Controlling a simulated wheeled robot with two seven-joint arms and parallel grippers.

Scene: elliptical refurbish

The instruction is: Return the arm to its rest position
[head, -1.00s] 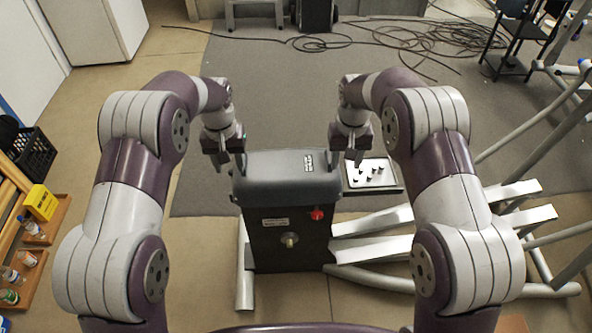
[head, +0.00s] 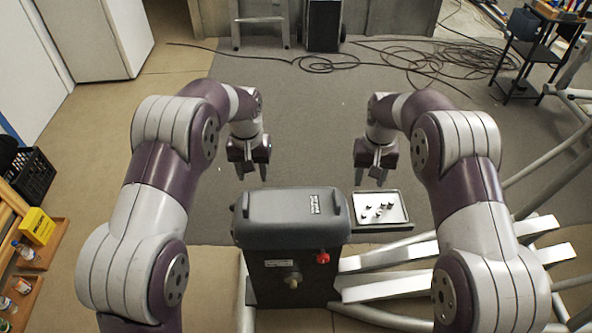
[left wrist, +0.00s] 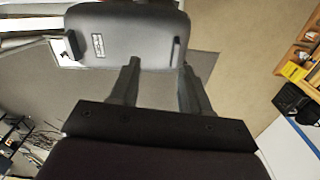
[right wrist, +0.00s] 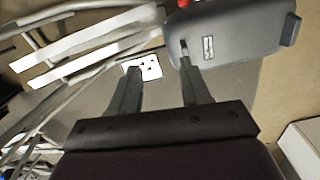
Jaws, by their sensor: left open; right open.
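My left gripper (head: 253,174) is open and empty, above and behind the left side of the dark grey machine housing (head: 290,217). My right gripper (head: 371,178) is open and empty, behind the right side of the housing. Both arms are bent at the elbow and point inward. In the left wrist view, the two left fingers (left wrist: 158,80) stand apart with the housing (left wrist: 125,45) beyond them. In the right wrist view, the right fingers (right wrist: 162,80) are also apart, with the housing (right wrist: 228,40) beyond and nothing between them.
A tray with several small dark parts (head: 396,218) sits right of the housing, below my right gripper. The housing has a red knob (head: 322,257). Pale metal rails (head: 395,284) lie at the lower right. Bottles and a yellow box (head: 37,226) stand at the left. Cables (head: 440,60) lie on the far floor.

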